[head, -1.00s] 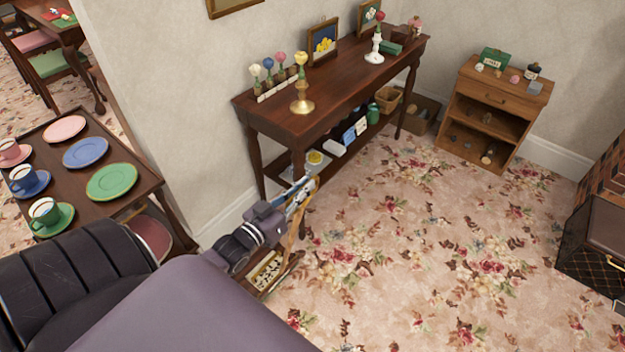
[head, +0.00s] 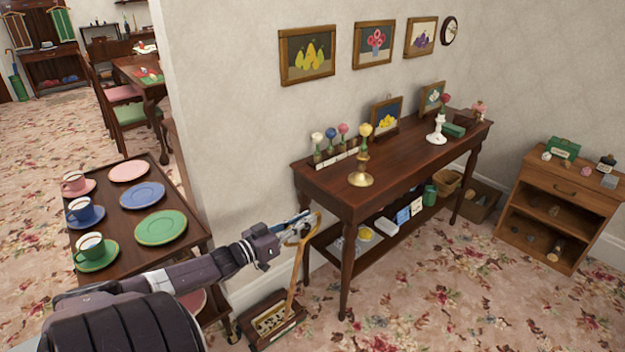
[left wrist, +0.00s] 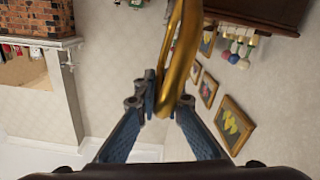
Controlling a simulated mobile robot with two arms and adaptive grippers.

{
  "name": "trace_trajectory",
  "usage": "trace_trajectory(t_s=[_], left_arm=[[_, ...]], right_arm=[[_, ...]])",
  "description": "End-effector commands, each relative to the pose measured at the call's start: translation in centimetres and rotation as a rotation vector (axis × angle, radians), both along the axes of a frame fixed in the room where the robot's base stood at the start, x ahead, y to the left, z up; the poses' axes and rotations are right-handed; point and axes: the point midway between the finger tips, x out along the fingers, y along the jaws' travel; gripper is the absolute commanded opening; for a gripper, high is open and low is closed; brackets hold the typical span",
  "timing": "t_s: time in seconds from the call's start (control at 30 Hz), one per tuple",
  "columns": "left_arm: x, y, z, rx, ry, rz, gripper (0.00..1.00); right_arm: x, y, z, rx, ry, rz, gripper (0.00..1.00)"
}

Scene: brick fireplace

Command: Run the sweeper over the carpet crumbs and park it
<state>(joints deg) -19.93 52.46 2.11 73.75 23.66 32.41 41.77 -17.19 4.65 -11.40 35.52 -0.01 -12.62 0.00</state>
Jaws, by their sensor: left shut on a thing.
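The sweeper (head: 272,320) is a dark wooden box with a cream patterned top panel. It is low by the wall, between the tea trolley and the console table's left front leg. Its thin wooden handle (head: 295,275) rises, tilted slightly right, to a looped grip (head: 303,229). My left gripper (head: 292,226) is shut on this grip. In the left wrist view the golden loop (left wrist: 183,50) passes between the blue fingers (left wrist: 160,112). I cannot make out crumbs against the flowered carpet (head: 440,300). My right gripper is out of view.
The tea trolley (head: 120,222) with cups and plates stands close on the left. The console table (head: 330,187) holds flowers and candlesticks, with items on its lower shelf. A small cabinet (head: 568,193) stands at right. Carpet is open at the lower right.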

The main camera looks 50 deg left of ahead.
Motion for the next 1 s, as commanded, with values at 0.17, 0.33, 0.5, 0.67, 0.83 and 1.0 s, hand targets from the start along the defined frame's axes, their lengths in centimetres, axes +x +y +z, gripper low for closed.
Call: trace_trajectory(t_s=[0.17, 0.33, 0.5, 0.67, 0.83, 1.0], left_arm=[[0.05, 0.63, 0.1, 0.0, -0.002, 0.002, 0.0], [0.06, 0.75, 0.16, 0.0, -0.001, 0.004, 0.0], [0.06, 0.83, 0.18, 0.0, -0.001, 0.006, 0.13], [0.04, 0.71, 0.11, 0.0, 0.0, 0.004, 0.27], [0.03, 0.58, 0.04, 0.0, 0.0, 0.002, 0.27], [-0.34, 0.51, -0.08, -0.001, 0.001, 0.001, 0.27]], right_arm=[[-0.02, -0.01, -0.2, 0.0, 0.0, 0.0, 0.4], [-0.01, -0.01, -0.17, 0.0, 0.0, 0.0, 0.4], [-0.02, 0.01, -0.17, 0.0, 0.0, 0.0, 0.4], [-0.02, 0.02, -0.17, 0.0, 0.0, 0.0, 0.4], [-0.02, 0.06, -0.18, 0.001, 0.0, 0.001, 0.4], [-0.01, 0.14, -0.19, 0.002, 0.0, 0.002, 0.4]])
